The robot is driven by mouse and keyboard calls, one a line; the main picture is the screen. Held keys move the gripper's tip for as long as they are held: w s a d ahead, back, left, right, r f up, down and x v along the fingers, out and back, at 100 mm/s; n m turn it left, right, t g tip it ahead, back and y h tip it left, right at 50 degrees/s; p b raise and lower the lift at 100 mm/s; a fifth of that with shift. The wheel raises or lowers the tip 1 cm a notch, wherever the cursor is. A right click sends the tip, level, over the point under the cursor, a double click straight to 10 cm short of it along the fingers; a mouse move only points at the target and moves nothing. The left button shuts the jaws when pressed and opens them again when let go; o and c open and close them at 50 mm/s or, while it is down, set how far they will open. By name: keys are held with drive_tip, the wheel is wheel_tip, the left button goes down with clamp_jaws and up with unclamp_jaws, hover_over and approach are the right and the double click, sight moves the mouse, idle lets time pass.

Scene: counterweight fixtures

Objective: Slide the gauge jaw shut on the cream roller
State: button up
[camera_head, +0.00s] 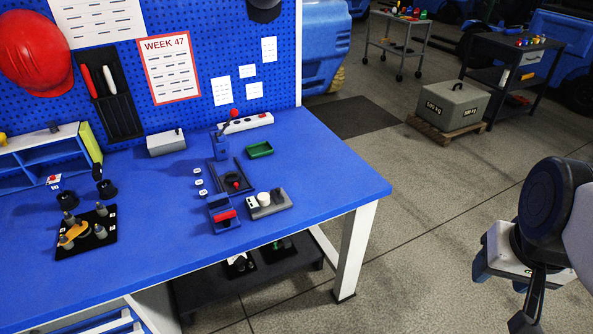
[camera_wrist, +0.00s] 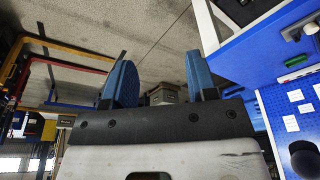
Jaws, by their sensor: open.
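The gauge (camera_head: 272,210) is a small grey base on the blue bench. The cream roller (camera_head: 263,198) sits upright on it, between a pale block at its left end and a dark piece (camera_head: 277,194), perhaps the sliding jaw, on its right. The exact gap there is too small to tell. My gripper (camera_wrist: 160,82) is open and empty, with two blue fingers spread apart in the wrist view. The roller cannot be made out in the wrist view.
Beside the gauge stand a blue fixture with a red bar (camera_head: 224,215) and a dark fixture with a red knob (camera_head: 235,182). A black pegged plate (camera_head: 92,240) is at left. The bench's right end (camera_head: 345,185) is clear.

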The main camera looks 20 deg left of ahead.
drive_tip(key=shift+c, duration=0.3)
drive_tip(key=c, duration=0.4)
drive_tip(key=shift+w+a+r, duration=0.1)
drive_tip(key=shift+w+a, duration=0.2)
drive_tip(key=shift+w, duration=0.25)
clamp_jaws()
drive_tip(key=w+a+f+m+g+y, duration=0.25)
drive_tip(key=w+a, duration=0.55)
drive_tip(key=w, duration=0.4)
drive_tip(key=w+a+f+m+g+y, duration=0.2)
drive_tip(key=w+a+m+g+y, duration=0.15)
drive_tip(key=w+a, duration=0.65)
drive_tip(key=w+a+f+m+g+y, duration=0.1)
drive_tip(key=w+a+f+g+y, duration=0.1)
drive_tip(key=w+a+f, duration=0.3)
drive_tip(key=w+a+f+m+g+y, duration=0.1)
drive_tip(key=w+a+f+m+y, duration=0.1)
drive_tip(key=w+a+f, duration=0.4)
drive_tip(key=w+a+f+m+g+y, duration=0.1)
drive_tip(key=w+a+f+g+y, duration=0.1)
drive_tip(key=w+a+f, duration=0.4)
drive_tip(key=shift+w+a+f+m+g, duration=0.1)
drive_tip(key=shift+w+f, duration=0.4)
drive_tip(key=shift+w, duration=0.2)
drive_tip(key=shift+w+f+m+g, duration=0.1)
drive_tip(key=shift+w+f, duration=0.35)
drive_tip(key=shift+w, duration=0.3)
drive_tip(key=shift+w+a+f+m+g, duration=0.1)
drive_tip(key=shift+w+f, duration=0.4)
drive_tip(key=shift+w, duration=0.2)
